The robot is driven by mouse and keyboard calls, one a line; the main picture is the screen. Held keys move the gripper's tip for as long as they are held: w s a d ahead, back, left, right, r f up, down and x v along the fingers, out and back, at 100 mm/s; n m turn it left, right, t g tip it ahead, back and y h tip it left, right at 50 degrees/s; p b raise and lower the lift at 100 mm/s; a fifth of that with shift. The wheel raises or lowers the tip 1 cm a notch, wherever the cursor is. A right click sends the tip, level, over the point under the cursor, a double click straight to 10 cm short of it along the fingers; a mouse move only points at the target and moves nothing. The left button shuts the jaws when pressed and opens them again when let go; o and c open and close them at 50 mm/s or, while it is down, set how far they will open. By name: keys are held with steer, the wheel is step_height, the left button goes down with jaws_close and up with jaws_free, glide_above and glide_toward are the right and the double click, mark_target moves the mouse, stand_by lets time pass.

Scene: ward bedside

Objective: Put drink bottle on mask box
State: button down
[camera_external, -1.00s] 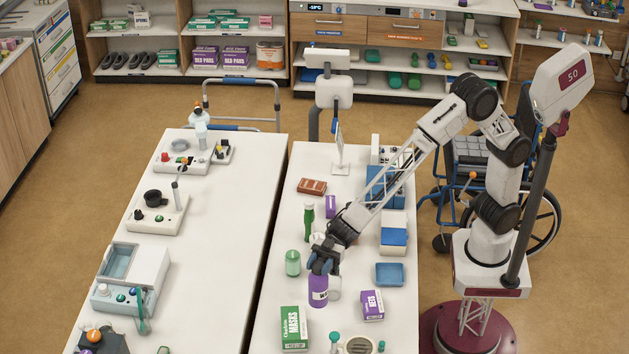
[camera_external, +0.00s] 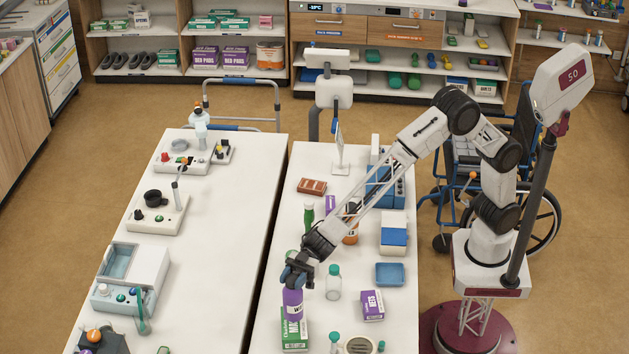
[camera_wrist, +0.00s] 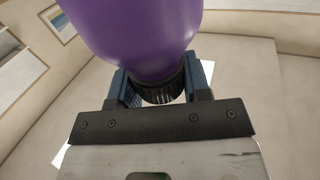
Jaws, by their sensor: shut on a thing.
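The purple drink bottle (camera_external: 293,304) is held upright by its dark cap in my gripper (camera_external: 297,277). In the wrist view the purple bottle (camera_wrist: 135,35) fills the top, and the blue fingers of my gripper (camera_wrist: 160,90) close on its black ribbed cap. The green and white mask box (camera_external: 296,335) lies on the right-hand table, directly under or just behind the bottle in the external view. The bottle hides part of the box's top. I cannot tell whether the bottle's base touches the box.
A clear bottle with a teal cap (camera_external: 334,283) and a purple box (camera_external: 372,305) stand to the right. A round metal dish (camera_external: 360,345) and a teal-capped bottle (camera_external: 335,340) are near the front. A blue tray (camera_external: 390,274) lies farther right.

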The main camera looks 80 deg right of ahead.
steer(key=shift+f, duration=0.1)
steer(key=shift+f, duration=1.8)
steer(key=c, duration=0.6)
jaws_free()
steer(key=shift+o, duration=0.2)
steer(key=v, duration=1.2)
steer(key=shift+d, duration=0.1)
